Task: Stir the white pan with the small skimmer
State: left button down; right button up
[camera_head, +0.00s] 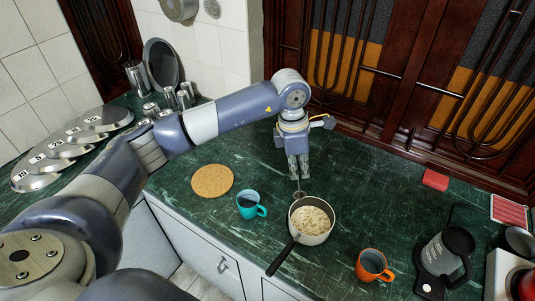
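The white pan (325,236) stands on the green counter with pale, grainy food (310,220) inside. Its dark handle (282,257) points toward the front left. My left gripper (298,176) points down just behind the pan's far rim. It looks shut on the small skimmer (300,194), whose thin shaft comes down below the fingers. The skimmer's small head is at the far rim of the pan; I cannot tell whether it touches the rim or the food. My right gripper is not in view.
A teal mug (248,205) and a round cork mat (212,181) are left of the pan. An orange mug (371,265) and a dark kettle (444,255) stand to its right. Several metal lids (62,150) lie at the far left.

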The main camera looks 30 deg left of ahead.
pick_arm(q)
jog(key=d+f+b, duration=0.4)
jog(key=f+b, duration=0.3)
jog(key=f, duration=0.4)
jog(key=shift+h+b, duration=0.3)
jog(key=shift+b, duration=0.1)
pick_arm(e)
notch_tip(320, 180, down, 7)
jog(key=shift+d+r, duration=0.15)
pick_arm(q)
jog(key=shift+s+d, duration=0.1)
